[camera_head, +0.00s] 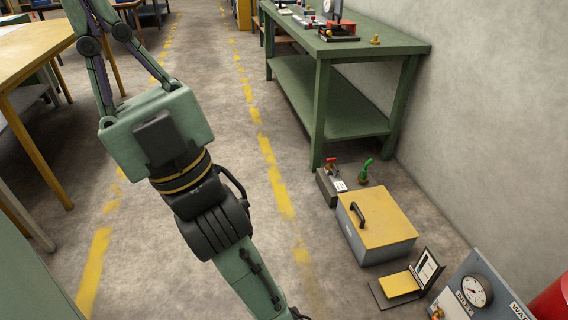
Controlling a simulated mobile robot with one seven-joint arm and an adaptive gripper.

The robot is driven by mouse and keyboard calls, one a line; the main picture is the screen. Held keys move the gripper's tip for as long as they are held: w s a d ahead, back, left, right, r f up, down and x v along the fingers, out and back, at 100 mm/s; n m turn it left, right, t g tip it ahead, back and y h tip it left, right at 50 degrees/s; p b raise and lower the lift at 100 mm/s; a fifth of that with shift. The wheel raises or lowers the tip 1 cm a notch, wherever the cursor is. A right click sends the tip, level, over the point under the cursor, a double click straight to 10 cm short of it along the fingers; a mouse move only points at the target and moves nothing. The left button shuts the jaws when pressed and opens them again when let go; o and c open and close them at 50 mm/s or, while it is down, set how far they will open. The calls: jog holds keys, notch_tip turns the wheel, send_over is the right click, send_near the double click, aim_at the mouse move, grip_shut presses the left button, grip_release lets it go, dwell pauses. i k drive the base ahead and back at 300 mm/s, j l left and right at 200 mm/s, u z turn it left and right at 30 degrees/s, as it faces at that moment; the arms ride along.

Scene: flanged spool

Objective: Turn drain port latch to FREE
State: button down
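I cannot make out with certainty which part is the drain port latch, and no FREE mark is readable. A small grey block with a red handle (331,163) and a white label stands on the floor by the bench leg. A green hooked fitting (365,171) stands just right of it. My gripper (104,32) is at the upper left, far from these floor items. Its two fingers point up the picture and their tips are cut off by the top edge, so its opening and anything between the tips are hidden.
A yellow-lidded grey box (386,219) with a black handle sits on the floor. Near it are a yellow pad (399,284) with an upright card, and a gauge panel (474,293). A green bench (350,62) lines the wall. A yellow-topped table (30,50) stands left.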

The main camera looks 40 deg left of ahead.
aim_at(335, 171)
jog(key=u, duration=0.7)
jog(key=i+j, duration=0.1)
jog(key=i, duration=0.5)
jog(key=i+j, duration=0.1)
jog(key=i, duration=0.5)
jog(key=i+z, duration=0.1)
jog(key=i, duration=0.5)
jog(key=i+j, duration=0.2)
jog(key=i, duration=0.4)
jog(key=i+j+z, duration=0.1)
jog(key=i, duration=0.5)
jog(key=i+j, duration=0.4)
jog(key=j, duration=0.1)
